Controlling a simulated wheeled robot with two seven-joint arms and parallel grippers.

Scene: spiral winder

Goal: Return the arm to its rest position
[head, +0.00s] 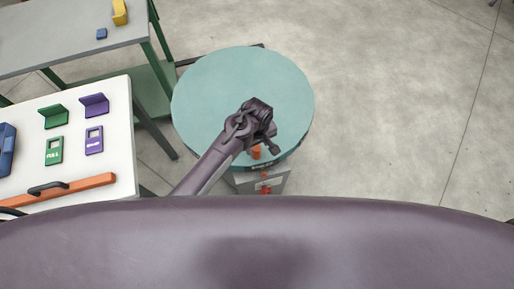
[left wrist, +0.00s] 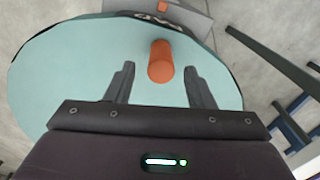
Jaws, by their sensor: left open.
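My left gripper (head: 262,143) is over the near half of a round teal turntable (head: 215,85) in the head view. In the left wrist view its two dark fingers (left wrist: 160,88) stand apart with a gap between them. An orange upright peg (left wrist: 161,62) shows on the teal disc, between and beyond the fingertips in that view. In the head view the orange peg (head: 256,153) is beside the gripper, partly covered by it. I cannot tell whether the fingers touch it. My right gripper is in neither view.
A white table (head: 100,175) at left holds green and purple brackets and tags, a blue item and an orange bar (head: 85,187) with a black handle. A grey bench (head: 60,40) stands behind it. A grey box (head: 270,181) with orange parts adjoins the turntable. Floor at right is clear.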

